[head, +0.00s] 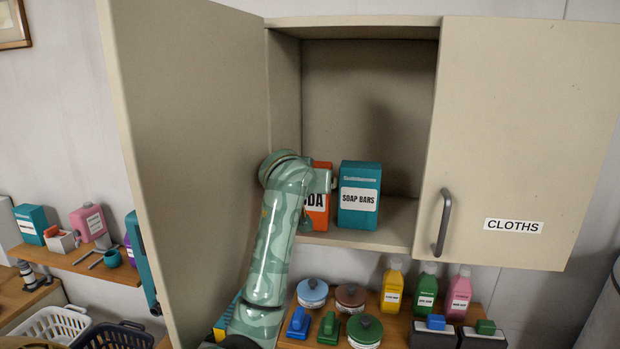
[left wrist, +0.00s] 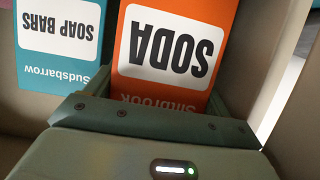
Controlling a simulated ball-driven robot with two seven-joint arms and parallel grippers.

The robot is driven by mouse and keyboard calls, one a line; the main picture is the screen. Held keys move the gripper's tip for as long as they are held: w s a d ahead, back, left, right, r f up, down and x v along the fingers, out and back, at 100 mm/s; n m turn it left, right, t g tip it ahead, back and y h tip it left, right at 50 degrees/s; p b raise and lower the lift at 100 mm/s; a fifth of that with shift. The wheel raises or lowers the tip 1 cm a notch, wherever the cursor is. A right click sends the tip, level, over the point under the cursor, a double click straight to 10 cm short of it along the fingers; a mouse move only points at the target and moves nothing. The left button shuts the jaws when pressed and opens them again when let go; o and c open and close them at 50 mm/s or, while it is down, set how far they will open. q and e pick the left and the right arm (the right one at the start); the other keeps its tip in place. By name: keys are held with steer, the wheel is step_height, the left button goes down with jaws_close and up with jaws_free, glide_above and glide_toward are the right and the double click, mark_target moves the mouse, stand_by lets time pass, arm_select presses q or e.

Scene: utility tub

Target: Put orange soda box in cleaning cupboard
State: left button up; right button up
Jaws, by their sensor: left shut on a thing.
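The orange soda box (head: 320,212) stands upright inside the open left compartment of the wall cupboard (head: 352,20), at its left side. My left arm hides much of it in the head view. In the left wrist view the orange soda box (left wrist: 172,60) sits between the fingers of my left gripper (left wrist: 160,108), which is shut on it. Its base appears at or very near the shelf; contact is hidden. A teal soap bars box (head: 358,195) stands just right of it, also in the wrist view (left wrist: 60,45). My right gripper is not in view.
The cupboard's left door (head: 190,150) stands open beside my arm. The right door (head: 535,130), labelled CLOTHS, is shut. Below, a wooden shelf (head: 330,342) holds jars, brushes and bottles. The compartment has free room behind and right of the soap bars box.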

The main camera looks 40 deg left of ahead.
arm_select(q)
steer(key=shift+d, duration=0.1)
steer(key=shift+f, duration=0.1)
steer(key=o, duration=1)
steer(key=shift+f, duration=0.1)
steer(key=shift+o, duration=0.2)
steer(key=b+v, duration=0.1)
steer(key=v, duration=1.1)
